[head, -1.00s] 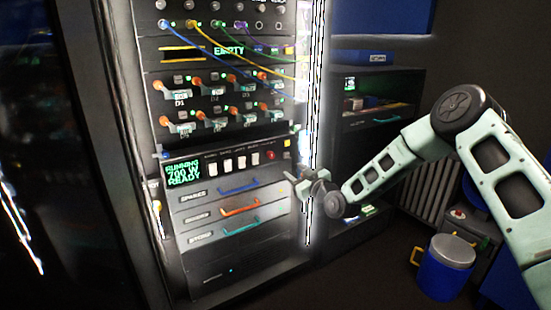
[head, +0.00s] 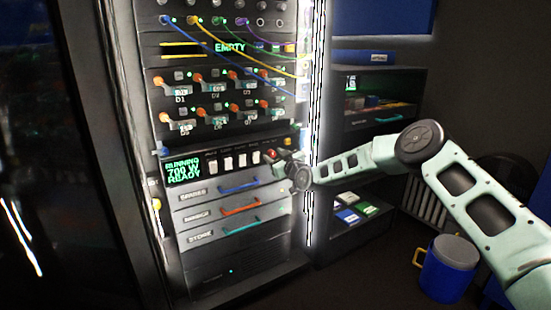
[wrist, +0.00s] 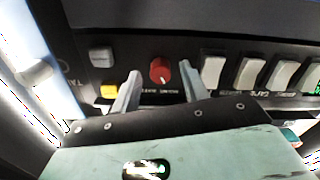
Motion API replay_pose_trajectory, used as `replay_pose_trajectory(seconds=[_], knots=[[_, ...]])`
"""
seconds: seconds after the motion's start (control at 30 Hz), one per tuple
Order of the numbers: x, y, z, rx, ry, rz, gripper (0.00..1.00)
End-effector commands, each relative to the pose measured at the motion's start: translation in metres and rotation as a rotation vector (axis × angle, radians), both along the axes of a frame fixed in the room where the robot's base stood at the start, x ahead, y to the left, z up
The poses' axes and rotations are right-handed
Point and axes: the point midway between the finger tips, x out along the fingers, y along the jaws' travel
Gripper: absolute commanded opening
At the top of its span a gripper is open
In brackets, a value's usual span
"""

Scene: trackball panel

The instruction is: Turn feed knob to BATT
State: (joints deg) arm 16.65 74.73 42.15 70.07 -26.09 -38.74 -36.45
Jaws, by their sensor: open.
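The feed knob (wrist: 161,71) is a round red knob with a pale pointer mark on the dark control panel. In the wrist view it shows in the gap between my fingertips, with space on both sides. My gripper (wrist: 160,77) is open and empty, facing the panel. I cannot tell whether the fingertips are beside the knob or short of it. In the head view the red knob (head: 271,154) is at the panel's right end, close to my gripper (head: 279,163). The print around the knob is too small to read.
A row of white rocker switches (wrist: 250,72) is right of the knob in the wrist view. A yellow button (wrist: 109,91) and a grey button (wrist: 101,57) are left of it. A green display (head: 184,171) reads RUNNING 700 W READY. Drawers with coloured handles (head: 240,207) lie below.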

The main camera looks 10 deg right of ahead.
Motion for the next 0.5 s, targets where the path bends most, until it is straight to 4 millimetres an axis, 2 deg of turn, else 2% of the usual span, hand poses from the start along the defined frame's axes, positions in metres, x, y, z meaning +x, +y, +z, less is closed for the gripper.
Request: replay_pose_trajectory(seconds=[0.17,0.2,0.3,0.37,0.5], knots=[[0.0000,0.0004,0.0000,0.000,0.000,0.001,0.45],[-0.0001,0.0004,0.0000,0.000,0.000,0.001,0.42],[-0.0001,0.0004,0.0000,0.000,0.000,0.001,0.14],[-0.0001,0.0004,0.0000,0.000,0.000,0.001,0.00],[-0.0002,0.0003,-0.0001,0.001,0.001,0.001,0.00]])
